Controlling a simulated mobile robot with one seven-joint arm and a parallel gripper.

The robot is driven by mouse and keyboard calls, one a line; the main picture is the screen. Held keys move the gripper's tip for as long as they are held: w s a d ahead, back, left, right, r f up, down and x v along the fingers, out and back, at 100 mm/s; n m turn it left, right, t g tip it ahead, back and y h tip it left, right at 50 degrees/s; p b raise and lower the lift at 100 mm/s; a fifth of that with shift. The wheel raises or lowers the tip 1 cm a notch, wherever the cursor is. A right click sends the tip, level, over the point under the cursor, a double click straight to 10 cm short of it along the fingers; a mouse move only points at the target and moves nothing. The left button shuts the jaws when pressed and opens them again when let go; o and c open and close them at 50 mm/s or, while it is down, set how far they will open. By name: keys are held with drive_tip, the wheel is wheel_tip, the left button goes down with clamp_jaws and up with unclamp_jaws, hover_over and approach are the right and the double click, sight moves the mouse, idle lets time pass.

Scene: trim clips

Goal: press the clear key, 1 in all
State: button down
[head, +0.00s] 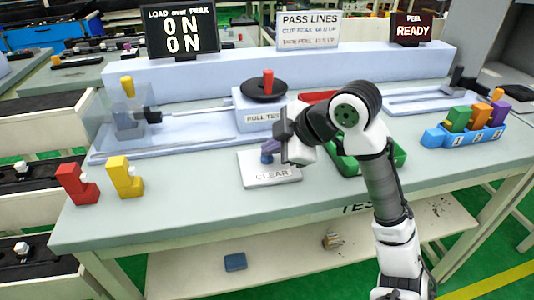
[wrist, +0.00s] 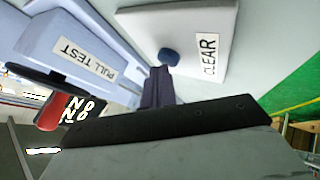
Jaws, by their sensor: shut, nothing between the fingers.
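The clear key is a round dark blue button (wrist: 168,57) on a light grey plate labelled CLEAR (head: 272,177), lying on the table. The plate also shows in the wrist view (wrist: 205,20). My gripper (head: 268,156) is over the back part of the plate, with its purple fingers pointing down. In the wrist view the shut fingers (wrist: 157,88) end right at the button, with nothing between them. I cannot tell whether the tips touch it. In the head view the button is mostly hidden by the fingers.
A PULL TEST block (head: 262,112) with a red knob stands behind the plate. A green tray (head: 398,158) is to the right, partly behind my arm. Red (head: 77,184) and yellow clips (head: 125,177) stand at the left. A numbered blue rack (head: 465,135) holds clips at the right.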

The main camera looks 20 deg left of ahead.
sight(272, 158)
drive_tip(key=shift+r+p, duration=0.6)
drive_tip(key=shift+r, duration=0.2)
drive_tip(key=shift+r, duration=0.1)
wheel_tip(272, 158, up, 5)
drive_tip(key=p, duration=0.4)
idle(0.5)
